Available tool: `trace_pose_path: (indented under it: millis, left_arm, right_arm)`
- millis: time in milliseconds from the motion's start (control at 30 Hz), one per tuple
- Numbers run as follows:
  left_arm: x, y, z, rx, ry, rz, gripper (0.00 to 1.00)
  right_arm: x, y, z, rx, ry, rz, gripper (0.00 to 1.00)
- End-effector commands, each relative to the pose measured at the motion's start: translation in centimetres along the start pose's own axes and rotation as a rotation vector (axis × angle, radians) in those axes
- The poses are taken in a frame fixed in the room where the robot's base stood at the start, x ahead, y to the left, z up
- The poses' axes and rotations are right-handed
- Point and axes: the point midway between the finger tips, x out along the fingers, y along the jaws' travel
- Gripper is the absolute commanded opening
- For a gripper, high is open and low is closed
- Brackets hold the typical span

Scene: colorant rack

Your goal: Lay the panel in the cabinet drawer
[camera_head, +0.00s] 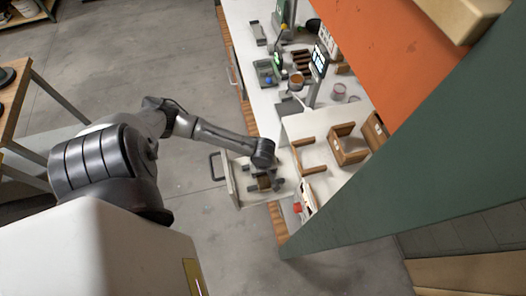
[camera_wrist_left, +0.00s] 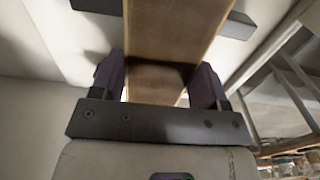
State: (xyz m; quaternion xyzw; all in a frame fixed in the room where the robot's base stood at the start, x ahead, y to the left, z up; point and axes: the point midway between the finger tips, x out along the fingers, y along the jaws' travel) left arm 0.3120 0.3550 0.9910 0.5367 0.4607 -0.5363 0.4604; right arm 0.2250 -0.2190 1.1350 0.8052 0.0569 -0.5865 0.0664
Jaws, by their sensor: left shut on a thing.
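The cabinet drawer (camera_head: 236,188) is pulled out, with a pale interior and a dark handle at its front. My left gripper (camera_head: 265,181) is over the drawer, pointing down. It is shut on a brown wooden panel (camera_wrist_left: 172,38), which runs between its two fingers in the left wrist view (camera_wrist_left: 158,80). In the head view the panel shows only as a small brown patch, partly covered by the gripper. I cannot tell whether the panel touches the drawer floor. My right gripper is not in view.
The white counter (camera_head: 245,15) beyond the drawer carries trays, a screen (camera_head: 320,60) and tins. Wooden boxes (camera_head: 347,145) stand to the drawer's right. An orange panel (camera_head: 375,45) and a green beam (camera_head: 400,165) fill the right side.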

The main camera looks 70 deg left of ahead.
Motion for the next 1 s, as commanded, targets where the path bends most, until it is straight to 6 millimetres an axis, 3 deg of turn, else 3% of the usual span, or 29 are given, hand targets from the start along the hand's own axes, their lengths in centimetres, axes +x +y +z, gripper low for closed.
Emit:
trace_pose_path:
  millis: [300, 600, 767, 1000]
  left_arm:
    - [0.1, 0.0, 0.0, 0.0, 0.0, 0.0, 0.94]
    - [-0.3, 0.0, 0.0, 0.002, 0.001, 0.0, 0.94]
    - [-2.3, 0.0, -0.1, 0.001, 0.001, 0.002, 0.94]
    - [-6.9, 0.0, -0.1, 0.001, 0.001, 0.002, 0.94]
  right_arm:
    - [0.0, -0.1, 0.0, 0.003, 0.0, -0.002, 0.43]
    - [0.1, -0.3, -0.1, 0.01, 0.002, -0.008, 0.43]
    - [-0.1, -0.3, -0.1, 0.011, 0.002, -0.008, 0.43]
    - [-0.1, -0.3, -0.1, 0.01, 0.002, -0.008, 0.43]
